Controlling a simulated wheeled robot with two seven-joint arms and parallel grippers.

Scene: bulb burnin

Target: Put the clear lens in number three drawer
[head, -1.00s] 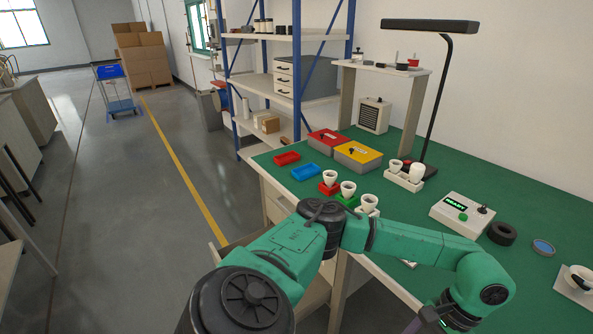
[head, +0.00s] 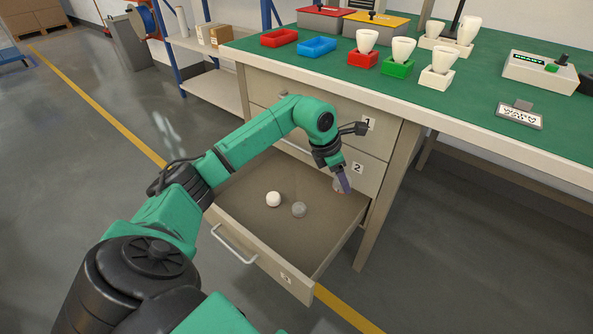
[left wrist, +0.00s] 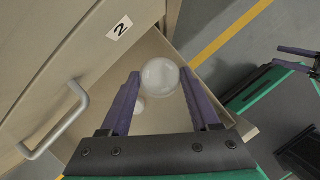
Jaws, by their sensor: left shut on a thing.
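The clear lens (left wrist: 160,76) is a round, see-through ball between the purple fingers of my left gripper (left wrist: 158,92), which is shut on it. In the head view my left gripper (head: 343,184) points down over the right side of the open number three drawer (head: 325,237), below the drawer marked 2. The number three drawer holds a white ball (head: 273,199) and a grey ball (head: 299,209). The lens is hard to make out in the head view. My right gripper (left wrist: 298,54) seems to show at the left wrist view's right edge, its jaws unclear.
Drawers one (head: 368,124) and two (head: 357,168) are shut above the open one. The green bench top (head: 480,105) carries red and blue trays (head: 317,47), several white cups in coloured holders (head: 403,50) and a control box (head: 540,70). Open floor lies left of the drawer.

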